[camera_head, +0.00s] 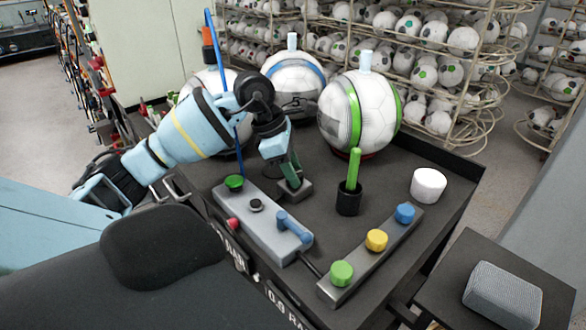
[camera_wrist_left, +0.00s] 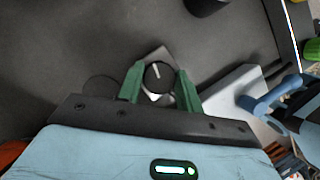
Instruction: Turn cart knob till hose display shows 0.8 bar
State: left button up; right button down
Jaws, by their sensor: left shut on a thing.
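My left gripper (camera_head: 289,178) reaches down onto a small grey block on the cart top. In the left wrist view its green fingers (camera_wrist_left: 160,85) are shut on the sides of a round black knob (camera_wrist_left: 158,75) with a white pointer line. The pointer is tilted slightly left of straight up in that view. In the head view the fingers and arm largely hide the knob. A display (camera_head: 286,308) on the cart's front edge seems to read 0.0 BAR. A second display (camera_head: 238,256) is partly covered. My right gripper is not in view.
Several balls (camera_head: 362,112) stand at the back of the cart. A grey box (camera_head: 262,225) with a blue lever, a black cup (camera_head: 349,198) with a green handle, a bar with coloured buttons (camera_head: 376,240) and a white cylinder (camera_head: 428,185) stand nearby.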

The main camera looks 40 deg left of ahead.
pick_arm(q)
jog(key=shift+n+t+y+p, duration=0.2)
jog(key=shift+n+t+y, duration=0.2)
jog(key=shift+n, duration=1.1)
jog(key=shift+n+t+y+p, duration=0.2)
jog(key=shift+n+t+y, duration=0.15)
jog(key=shift+n, duration=1.15)
jog(key=o, duration=1)
jog(key=shift+s, duration=0.1)
jog(key=shift+v, duration=3.95)
jog(key=shift+d, duration=0.15)
